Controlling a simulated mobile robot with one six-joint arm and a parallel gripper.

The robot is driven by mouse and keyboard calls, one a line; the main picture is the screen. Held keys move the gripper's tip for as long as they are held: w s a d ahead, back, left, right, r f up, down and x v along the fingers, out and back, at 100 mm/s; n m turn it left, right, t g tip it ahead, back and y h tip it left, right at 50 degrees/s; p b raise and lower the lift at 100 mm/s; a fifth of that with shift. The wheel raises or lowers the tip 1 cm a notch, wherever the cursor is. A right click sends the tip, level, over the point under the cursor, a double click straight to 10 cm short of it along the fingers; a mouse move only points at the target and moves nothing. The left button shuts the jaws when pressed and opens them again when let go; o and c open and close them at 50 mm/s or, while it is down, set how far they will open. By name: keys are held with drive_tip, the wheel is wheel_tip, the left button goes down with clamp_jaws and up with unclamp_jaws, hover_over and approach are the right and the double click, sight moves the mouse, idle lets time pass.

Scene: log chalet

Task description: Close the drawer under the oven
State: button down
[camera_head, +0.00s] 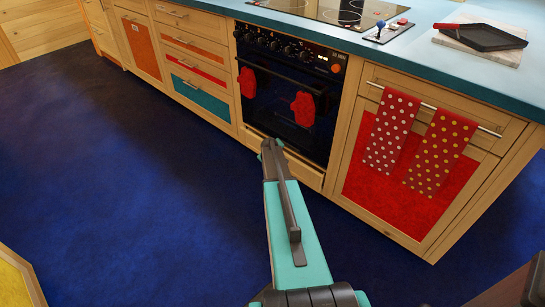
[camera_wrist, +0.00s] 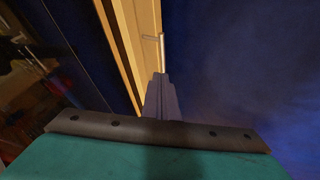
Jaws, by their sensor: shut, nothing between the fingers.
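The oven (camera_head: 285,95) is black and stands in the wooden cabinet row, with red mitts hanging on its front. The drawer (camera_head: 305,172) is the low light-wood front just below it. My arm hides part of that front. In the wrist view the drawer (camera_wrist: 148,22) is a pale wooden band beside the dark oven glass, with a small metal handle (camera_wrist: 162,50). I cannot tell how far out it stands. My gripper (camera_head: 271,147) is shut and empty, its tips at the drawer front near its left part. The fingers also show in the wrist view (camera_wrist: 162,82); contact is unclear.
Two dotted towels (camera_head: 415,145) hang from a rail on the cabinet right of the oven. Closed-looking drawers (camera_head: 195,65) line the left. The dark blue floor (camera_head: 110,160) is clear in front. A yellow-panelled piece (camera_head: 15,285) stands at lower left.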

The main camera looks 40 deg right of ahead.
drive_tip(key=v, duration=0.4)
drive_tip(key=shift+s+a+r+p, duration=0.1)
drive_tip(key=shift+r+p, duration=0.1)
drive_tip(key=shift+p, duration=0.15)
